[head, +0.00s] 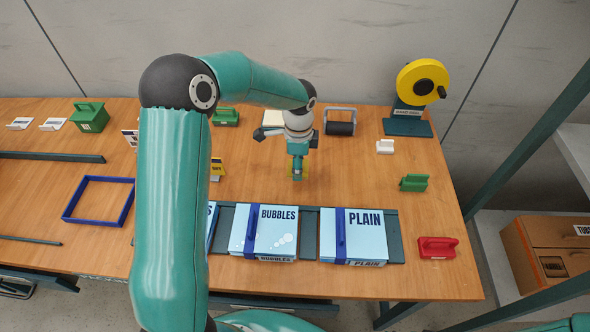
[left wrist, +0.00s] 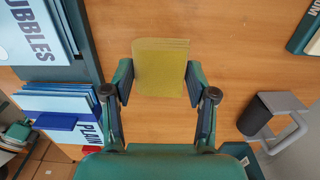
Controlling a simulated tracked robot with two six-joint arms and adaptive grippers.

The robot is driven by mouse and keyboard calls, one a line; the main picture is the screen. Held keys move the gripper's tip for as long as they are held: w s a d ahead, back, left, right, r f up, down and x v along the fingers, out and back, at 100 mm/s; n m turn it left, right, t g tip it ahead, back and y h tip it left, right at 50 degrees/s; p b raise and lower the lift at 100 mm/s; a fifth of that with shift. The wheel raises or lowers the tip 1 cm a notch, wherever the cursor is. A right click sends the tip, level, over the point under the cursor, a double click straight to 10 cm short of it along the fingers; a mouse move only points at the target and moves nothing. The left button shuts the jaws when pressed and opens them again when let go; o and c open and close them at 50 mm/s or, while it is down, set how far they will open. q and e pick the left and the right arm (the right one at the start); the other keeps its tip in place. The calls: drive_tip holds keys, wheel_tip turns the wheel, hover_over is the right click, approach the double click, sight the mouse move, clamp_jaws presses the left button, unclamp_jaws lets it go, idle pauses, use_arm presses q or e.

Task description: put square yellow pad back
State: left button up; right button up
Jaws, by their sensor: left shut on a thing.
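The square yellow pad (left wrist: 160,68) is between the fingers of my left gripper (left wrist: 160,82) in the left wrist view, its flat face showing. My left gripper (head: 297,172) is shut on it and points down over the middle of the wooden table (head: 350,192). I cannot tell the exact gap between pad and table. A pale cream square (head: 273,117) lies behind the gripper at the back of the table, partly hidden by my arm. My right gripper is not in view.
Boxes marked BUBBLES (head: 264,236) and PLAIN (head: 354,236) stand in front of the gripper. A dark roller with a grey handle (head: 341,127) is behind it. A yellow reel (head: 422,82), green block (head: 414,183) and red block (head: 437,247) are to the right. The table between is clear.

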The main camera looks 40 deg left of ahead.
use_arm(q)
drive_tip(key=shift+f, duration=1.85)
drive_tip(key=o, duration=1)
wheel_tip(320, 180, up, 12)
drive_tip(key=shift+r+b, duration=0.1)
drive_tip(key=shift+b, duration=0.2)
